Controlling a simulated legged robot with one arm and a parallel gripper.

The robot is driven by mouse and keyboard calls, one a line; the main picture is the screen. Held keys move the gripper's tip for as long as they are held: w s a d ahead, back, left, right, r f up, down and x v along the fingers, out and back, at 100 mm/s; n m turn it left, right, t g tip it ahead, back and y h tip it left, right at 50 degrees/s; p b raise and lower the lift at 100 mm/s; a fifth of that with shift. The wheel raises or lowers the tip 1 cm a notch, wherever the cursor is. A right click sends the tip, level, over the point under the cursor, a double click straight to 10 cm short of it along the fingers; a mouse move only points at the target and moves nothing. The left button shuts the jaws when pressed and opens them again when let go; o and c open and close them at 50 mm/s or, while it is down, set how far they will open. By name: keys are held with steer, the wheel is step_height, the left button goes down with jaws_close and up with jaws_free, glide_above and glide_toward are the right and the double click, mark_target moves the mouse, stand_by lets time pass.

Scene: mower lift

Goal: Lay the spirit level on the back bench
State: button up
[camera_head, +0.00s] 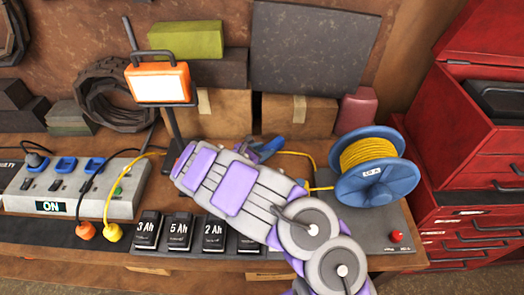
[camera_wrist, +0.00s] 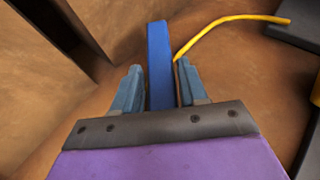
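The spirit level looks like a long blue bar (camera_wrist: 159,60) in the wrist view, running away from my gripper over a brown surface. My gripper (camera_wrist: 160,80) has one grey-blue finger on each side of the bar. Narrow gaps seem to show between the fingers and the bar, so the gripper looks open around it. In the head view, my gripper is mostly hidden behind my arm, with a bit of blue (camera_head: 270,145) showing beyond it. The back bench (camera_head: 320,150) is brown wood, with cardboard boxes at its rear.
A yellow cable on a blue reel (camera_head: 370,178) stands right of my arm. A lit orange work lamp (camera_head: 160,82) and an ON power strip (camera_head: 75,187) are at left. Several labelled batteries (camera_head: 180,230) line the front. A red tool cabinet (camera_head: 480,150) stands at right.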

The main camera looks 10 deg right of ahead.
steer(key=o, duration=0.3)
steer(key=shift+d, duration=0.6)
steer(key=shift+s+a+r, duration=0.1)
steer(key=shift+a+r, duration=0.1)
steer(key=shift+a, duration=0.15)
steer(key=p+v, duration=0.2)
steer(key=v, duration=0.8)
steer(key=shift+p, duration=0.35)
steer(key=shift+v, duration=0.85)
steer(key=s+d+r+m+g, duration=0.3)
steer(key=s+d+r+m, duration=0.3)
steer(key=d, duration=0.3)
steer(key=s+d+r+m+g, duration=0.4)
steer(key=d+r+m, duration=0.2)
steer(key=d+r, duration=0.25)
steer(key=s+d+r+m+g+y, duration=0.1)
steer(key=s+r+m+g+y, duration=0.2)
steer(key=s, duration=0.6)
steer(key=s+d+r+m+y, duration=0.1)
steer(key=s+m+y, duration=0.1)
steer(key=s+m, duration=0.55)
steer(key=s+a+m+y, duration=0.2)
steer(key=s+a+y, duration=0.4)
steer(key=s, duration=0.8)
steer(key=a, duration=0.2)
steer(key=shift+s+a+t, duration=0.3)
steer(key=shift+s+a, duration=0.05)
steer(key=shift+a, duration=0.05)
